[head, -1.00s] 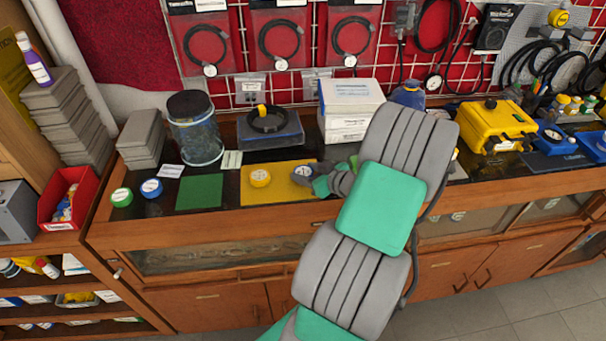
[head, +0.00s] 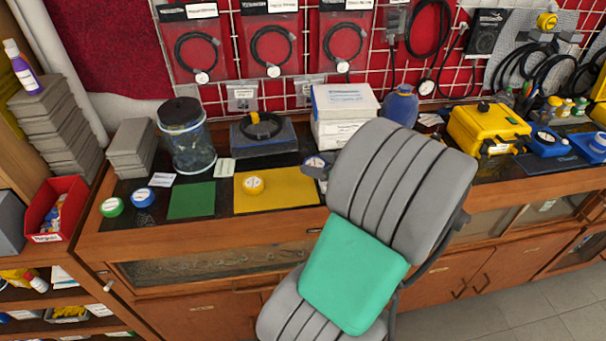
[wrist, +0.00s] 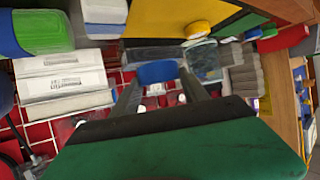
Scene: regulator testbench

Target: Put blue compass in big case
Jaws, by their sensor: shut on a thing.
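My gripper (wrist: 160,82) is shut on the blue compass (wrist: 158,72), which shows as a blue round piece between the fingertips in the wrist view. In the head view the compass's pale face (head: 315,162) shows just left of my grey arm, above the counter by the white boxes; most of the gripper is hidden behind the arm. A yellow case (head: 487,130) with a black handle, the largest hard case in view, stands to the right on the counter, apart from my gripper. I cannot tell whether it is the big case.
White boxes (head: 342,110) and a blue bottle (head: 400,106) stand behind the arm. A dark blue box with a black ring (head: 262,138), a clear jar (head: 187,140) and a yellow mat (head: 285,202) lie left. A small blue case (head: 548,142) sits right of the yellow case.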

